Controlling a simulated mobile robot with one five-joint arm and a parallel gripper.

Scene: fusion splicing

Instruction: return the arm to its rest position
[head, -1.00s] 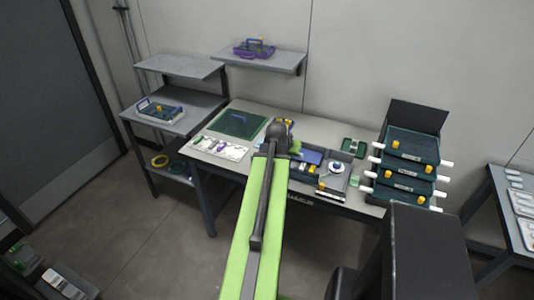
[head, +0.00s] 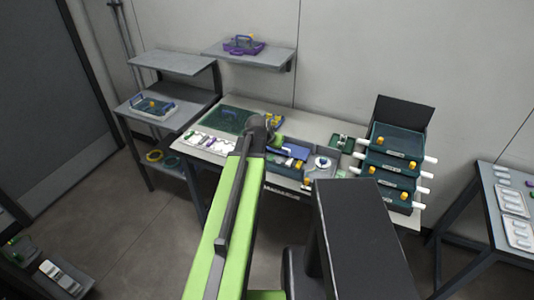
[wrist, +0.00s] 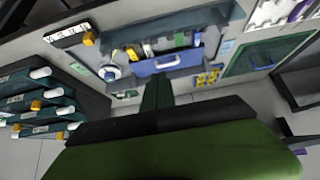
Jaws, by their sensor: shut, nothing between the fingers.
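My arm reaches out over the workbench in the head view, a green and black link with a dark wrist joint at its far end. My gripper (head: 277,141) is partly hidden behind that wrist. In the wrist view its dark green fingers (wrist: 157,93) are together with nothing between them, in front of the workbench. The workbench (head: 318,124) holds a grey tray (head: 322,178) with a blue case (head: 287,150), a white reel (head: 322,162) and small coloured parts. The gripper's height above the bench is hard to tell.
A rack of dark green drawers (head: 392,162) with white handles stands at the bench's right end. A green mat (head: 223,119) and white strip (head: 205,142) lie on the left. Shelving (head: 172,62) stands far left, a side table (head: 486,200) right. The floor in front is open.

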